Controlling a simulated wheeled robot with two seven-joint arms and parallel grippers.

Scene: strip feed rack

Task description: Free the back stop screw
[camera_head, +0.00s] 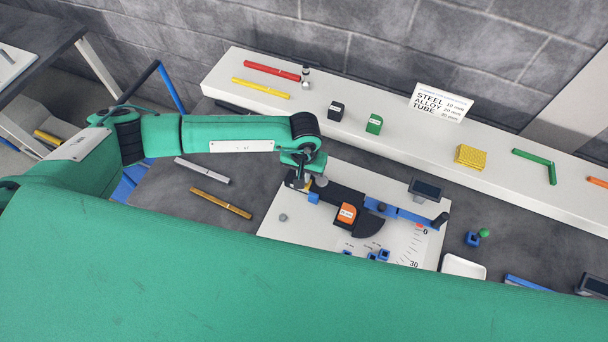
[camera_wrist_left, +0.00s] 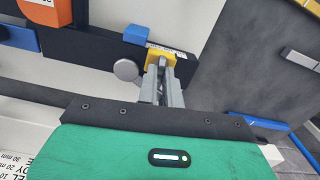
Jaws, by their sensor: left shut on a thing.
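A white base plate (camera_head: 268,232) carries a black rail (camera_head: 333,192) with a blue block (camera_head: 313,197) near its left end. A grey round screw head (camera_head: 321,181) sits at the rail's rear side; it also shows in the left wrist view (camera_wrist_left: 127,70), apart from the fingers. My left gripper (camera_head: 300,180) is at the rail's left end. In the left wrist view its fingers (camera_wrist_left: 162,78) are shut on a small yellow block (camera_wrist_left: 158,57) at the rail end, beside the blue block (camera_wrist_left: 136,34). The fingers partly hide the yellow block. My right gripper is not in view.
A blue arm (camera_head: 402,212) with a black handle and an orange-labelled block (camera_head: 347,213) stand on the plate. A white shelf (camera_head: 405,150) behind carries several small parts. Silver (camera_head: 202,170) and gold (camera_head: 221,203) strips lie left of the plate.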

